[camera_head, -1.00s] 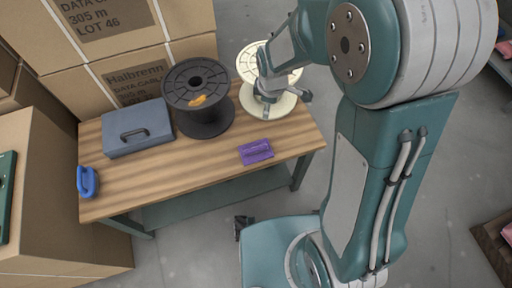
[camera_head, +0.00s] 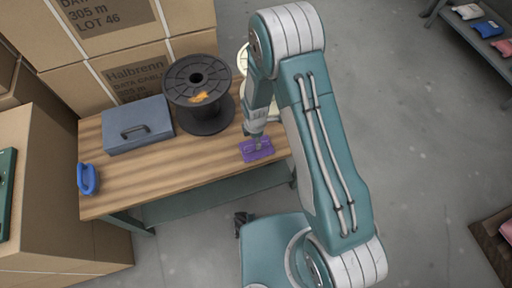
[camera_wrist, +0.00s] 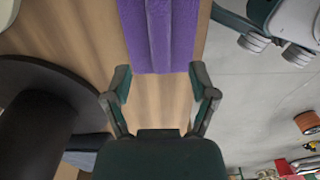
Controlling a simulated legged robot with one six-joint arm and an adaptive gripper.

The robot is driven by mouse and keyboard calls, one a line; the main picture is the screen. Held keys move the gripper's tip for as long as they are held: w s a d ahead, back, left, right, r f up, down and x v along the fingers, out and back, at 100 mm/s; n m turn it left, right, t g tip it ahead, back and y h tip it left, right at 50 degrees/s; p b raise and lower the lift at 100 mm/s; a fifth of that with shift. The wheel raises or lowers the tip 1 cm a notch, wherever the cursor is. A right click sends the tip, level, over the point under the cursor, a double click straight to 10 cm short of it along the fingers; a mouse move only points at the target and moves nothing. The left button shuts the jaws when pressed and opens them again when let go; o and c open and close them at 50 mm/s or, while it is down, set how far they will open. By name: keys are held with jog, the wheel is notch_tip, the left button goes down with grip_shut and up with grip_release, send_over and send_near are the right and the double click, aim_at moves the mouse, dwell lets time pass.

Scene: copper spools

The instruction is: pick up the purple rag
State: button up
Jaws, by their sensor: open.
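The purple rag (camera_head: 257,150) lies folded on the wooden table (camera_head: 180,182), near its front right edge. In the wrist view the rag (camera_wrist: 160,35) fills the top middle, with fold ridges running along it. My gripper (camera_head: 257,143) is over the rag in the head view; its fingers are small and partly merge with the rag there. In the wrist view my gripper (camera_wrist: 160,84) is open, its two fingertips spread to about the rag's width, with bare wood between them. The rag lies just beyond the fingertips, and I cannot tell the exact height gap.
A cream spool (camera_head: 243,60) is partly hidden behind my arm. A grey-blue case (camera_head: 138,125) and a blue clamp-like object (camera_head: 87,179) are further left. Cardboard boxes (camera_head: 160,70) rise behind the table.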

aim_at(249, 153)
jog(key=shift+w+d+f, duration=0.1)
jog(key=shift+d+f, duration=0.05)
jog(key=shift+f, duration=1.2)
jog(key=shift+d+f, duration=0.1)
jog(key=shift+f, duration=1.2)
grip_shut()
